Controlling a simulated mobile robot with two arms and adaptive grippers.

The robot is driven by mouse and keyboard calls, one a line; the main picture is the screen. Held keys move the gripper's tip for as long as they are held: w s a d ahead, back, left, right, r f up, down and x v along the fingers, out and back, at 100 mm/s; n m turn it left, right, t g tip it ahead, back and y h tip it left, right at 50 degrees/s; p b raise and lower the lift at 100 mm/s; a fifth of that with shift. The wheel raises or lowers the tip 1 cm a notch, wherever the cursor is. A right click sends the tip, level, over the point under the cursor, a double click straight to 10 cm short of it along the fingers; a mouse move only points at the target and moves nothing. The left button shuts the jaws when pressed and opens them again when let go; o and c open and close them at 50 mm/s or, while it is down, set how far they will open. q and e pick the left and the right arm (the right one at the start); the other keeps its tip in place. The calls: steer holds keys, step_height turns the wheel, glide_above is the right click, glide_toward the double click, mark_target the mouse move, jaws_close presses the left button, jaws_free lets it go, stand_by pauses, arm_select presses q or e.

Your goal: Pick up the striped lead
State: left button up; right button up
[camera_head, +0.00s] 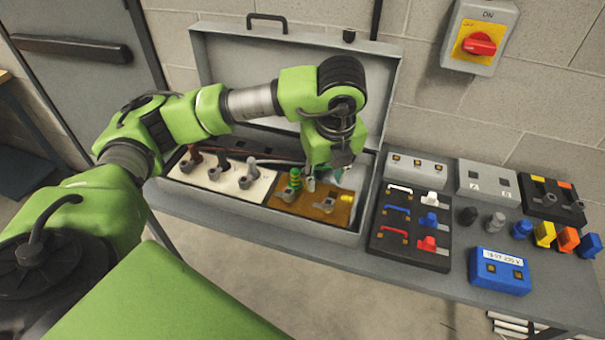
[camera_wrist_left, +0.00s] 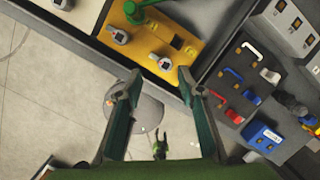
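The striped lead (camera_head: 296,179), green with yellow bands, stands upright on the yellow-brown panel (camera_head: 312,208) in the open grey case. A green lead that looks like the same one shows at the top of the left wrist view (camera_wrist_left: 135,12), on the yellow panel (camera_wrist_left: 175,22). My left gripper (camera_head: 325,181) is just right of the striped lead in the head view, low over the panel. In the left wrist view its two fingers (camera_wrist_left: 158,76) are spread wide with nothing between them. They look apart from the lead.
A cream panel (camera_head: 222,178) with several dark and grey leads lies left of the yellow one. The case's front wall (camera_head: 260,220) and raised lid (camera_head: 240,70) surround them. Right of the case are a black board (camera_head: 408,243), a blue box (camera_head: 500,270) and several coloured plugs.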

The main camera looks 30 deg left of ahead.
arm_select(q)
steer(key=n+y, duration=0.2)
glide_toward(296, 173)
steer(key=d, duration=0.1)
steer(key=x, duration=0.4)
steer(key=b+x, duration=0.1)
steer(key=x, duration=0.1)
steer(key=shift+a, duration=0.3)
steer(key=shift+w+a+f, duration=0.15)
steer(key=shift+a+f, duration=0.05)
steer(key=shift+f, duration=0.3)
steer(key=shift+a+f+p, duration=0.15)
steer(key=shift+f+p, duration=0.1)
steer(key=shift+p, duration=0.15)
steer(key=p+x, duration=0.2)
steer(key=x, duration=0.2)
steer(key=shift+w+a+f, duration=0.1)
steer(key=shift+a+f, duration=0.05)
steer(key=shift+a, duration=0.05)
steer(key=shift+f, duration=0.2)
steer(key=c, duration=0.9)
arm_select(e)
steer(key=shift+w+r, duration=0.25)
steer(key=shift+r, duration=0.65)
